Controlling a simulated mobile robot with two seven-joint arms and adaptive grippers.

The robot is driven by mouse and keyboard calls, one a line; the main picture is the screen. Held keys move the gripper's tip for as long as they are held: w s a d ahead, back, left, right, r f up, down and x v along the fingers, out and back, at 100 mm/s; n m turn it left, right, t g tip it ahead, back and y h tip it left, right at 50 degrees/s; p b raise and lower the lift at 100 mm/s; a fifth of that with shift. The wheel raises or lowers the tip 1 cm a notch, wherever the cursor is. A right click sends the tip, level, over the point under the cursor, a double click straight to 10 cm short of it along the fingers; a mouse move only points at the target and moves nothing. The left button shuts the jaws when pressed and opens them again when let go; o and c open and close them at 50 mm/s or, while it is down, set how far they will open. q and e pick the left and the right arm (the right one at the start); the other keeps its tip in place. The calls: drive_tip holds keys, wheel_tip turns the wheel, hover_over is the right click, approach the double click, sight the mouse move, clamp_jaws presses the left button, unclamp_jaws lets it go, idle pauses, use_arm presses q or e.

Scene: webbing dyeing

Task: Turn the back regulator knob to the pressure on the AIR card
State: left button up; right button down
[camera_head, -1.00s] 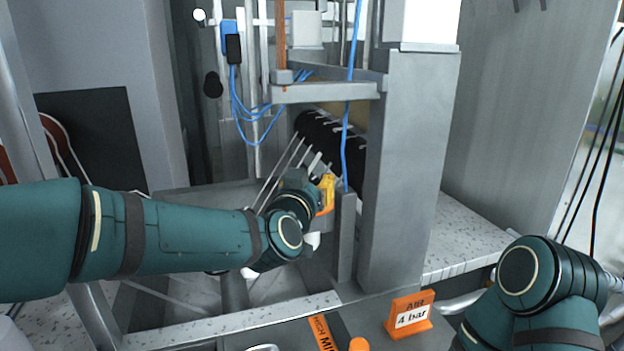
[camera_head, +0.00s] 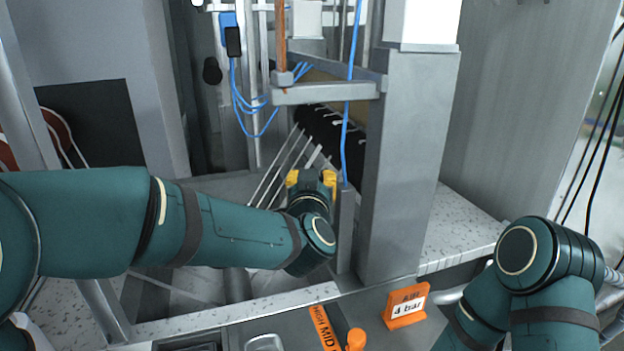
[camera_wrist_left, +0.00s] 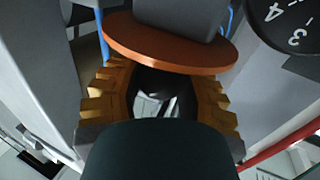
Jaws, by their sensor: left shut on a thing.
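The orange AIR card (camera_head: 406,305) stands at the lower middle of the head view and reads "4 bar". My left gripper (camera_head: 311,175) is by the grey post, its yellow fingers pointing away. In the left wrist view the gripper (camera_wrist_left: 160,92) has its fingers on both sides of a dark knob (camera_wrist_left: 152,80), shut on it. An orange-brown disc (camera_wrist_left: 150,45) and a grey body lie just beyond the knob. A black gauge face (camera_wrist_left: 288,22) with "3" and "4" is partly in view; I see no needle. My right gripper is out of view.
A black roller (camera_head: 335,135) lies behind. An orange HIGH/MID label (camera_head: 325,328) and orange knob (camera_head: 356,340) are in front. My right arm is at the lower right.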

use_arm(q)
drive_tip(key=o, duration=1.2)
drive_tip(key=s, duration=1.2)
drive_tip(key=shift+a, duration=0.35)
